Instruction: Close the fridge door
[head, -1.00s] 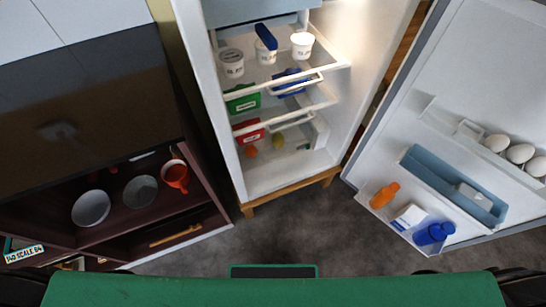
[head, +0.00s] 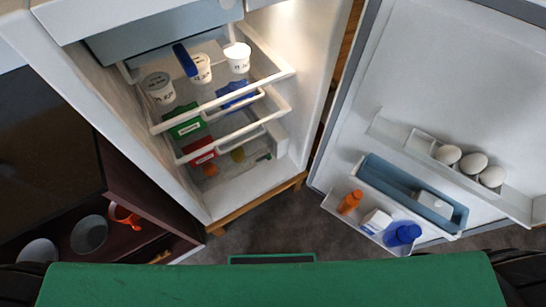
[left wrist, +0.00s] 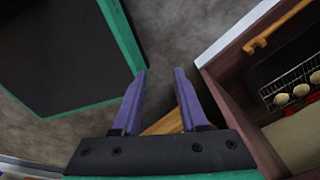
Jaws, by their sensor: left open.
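The fridge (head: 330,60) stands open ahead of me in the head view, its lit shelves showing. The fridge door (head: 430,80) is swung wide open to the right, its inner side facing me, with racks of eggs and bottles. My left gripper (left wrist: 160,75) shows in the left wrist view with its two purple fingers apart and nothing between them. It is over the floor, away from the door, which I cannot make out in that view. Neither gripper shows in the head view, and my right gripper is in no view.
White cups (head: 237,57) and coloured boxes (head: 185,122) fill the fridge shelves. Eggs (head: 473,163) sit in the door rack. Grey floor (head: 270,225) lies between me and the fridge.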

